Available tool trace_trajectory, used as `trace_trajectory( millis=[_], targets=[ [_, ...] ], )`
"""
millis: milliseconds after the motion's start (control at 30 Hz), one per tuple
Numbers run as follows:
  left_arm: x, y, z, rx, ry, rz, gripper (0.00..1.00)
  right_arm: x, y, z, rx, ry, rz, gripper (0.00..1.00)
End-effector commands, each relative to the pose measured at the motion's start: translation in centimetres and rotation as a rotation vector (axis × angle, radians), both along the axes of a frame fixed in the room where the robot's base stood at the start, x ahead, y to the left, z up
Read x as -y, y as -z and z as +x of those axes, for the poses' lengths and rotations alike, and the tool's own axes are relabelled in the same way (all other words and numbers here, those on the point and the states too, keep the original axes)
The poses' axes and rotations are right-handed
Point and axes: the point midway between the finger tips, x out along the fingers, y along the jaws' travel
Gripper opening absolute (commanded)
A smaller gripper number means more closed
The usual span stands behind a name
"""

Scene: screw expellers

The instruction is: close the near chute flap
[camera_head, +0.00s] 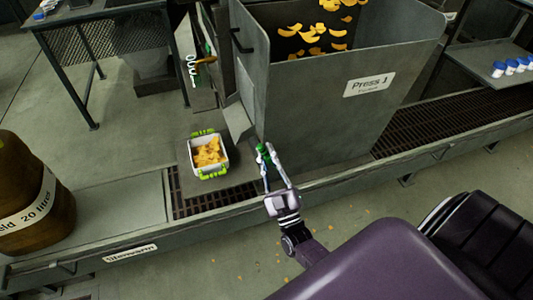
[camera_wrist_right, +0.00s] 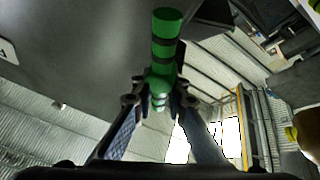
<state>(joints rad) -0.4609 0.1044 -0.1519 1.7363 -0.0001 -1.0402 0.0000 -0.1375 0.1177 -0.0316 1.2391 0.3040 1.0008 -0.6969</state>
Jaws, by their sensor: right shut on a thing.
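A green handle (camera_head: 263,152) stands at the near lower corner of the grey bin labelled "Press 1" (camera_head: 345,110). My right gripper (camera_head: 267,163) is shut on it. In the right wrist view the green handle (camera_wrist_right: 166,35), with dark bands, rises between my fingertips (camera_wrist_right: 158,98). A slanted grey chute plate (camera_head: 238,118) sticks out from the bin's left side, above a white crate with green handles (camera_head: 195,172) that holds yellow-orange pieces. I cannot tell how the flap itself stands. My left gripper is not in view.
Yellow-orange pieces (camera_head: 338,34) lie inside the bin. A brown 20-litre vessel (camera_head: 28,232) stands at the left. A dark floor grating (camera_head: 425,133) runs right of the bin. A table (camera_head: 95,14) stands at the back left. White jars with blue lids (camera_head: 498,69) stand on the right shelf.

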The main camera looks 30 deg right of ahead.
Motion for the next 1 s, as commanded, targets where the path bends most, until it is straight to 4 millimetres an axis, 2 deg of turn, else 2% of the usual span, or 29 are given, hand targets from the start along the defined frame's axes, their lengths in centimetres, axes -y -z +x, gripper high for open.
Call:
trace_trajectory(
  millis=[67,100,233,500,633,767,1000],
  targets=[
    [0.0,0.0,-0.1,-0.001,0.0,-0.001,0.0,-0.1,0.3,-0.1,-0.006,-0.002,-0.005,0.0],
    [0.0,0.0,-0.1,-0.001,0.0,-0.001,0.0,-0.1,0.3,-0.1,-0.006,-0.001,-0.004,0.16],
    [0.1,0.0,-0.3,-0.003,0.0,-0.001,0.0,-0.1,0.2,-0.1,-0.004,-0.001,-0.002,0.31],
    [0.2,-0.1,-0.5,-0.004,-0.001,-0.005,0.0,-0.1,0.1,-0.1,-0.002,-0.001,0.0,0.32],
    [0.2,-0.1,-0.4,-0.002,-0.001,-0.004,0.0,-0.2,0.5,-0.7,-0.003,-0.001,0.0,0.32],
    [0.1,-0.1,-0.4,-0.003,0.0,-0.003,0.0,-0.5,1.7,-2.5,-0.005,-0.001,0.0,0.32],
    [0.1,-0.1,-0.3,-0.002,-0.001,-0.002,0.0,-1.4,4.2,-7.0,-0.006,0.0,0.0,0.32]
  ],
)
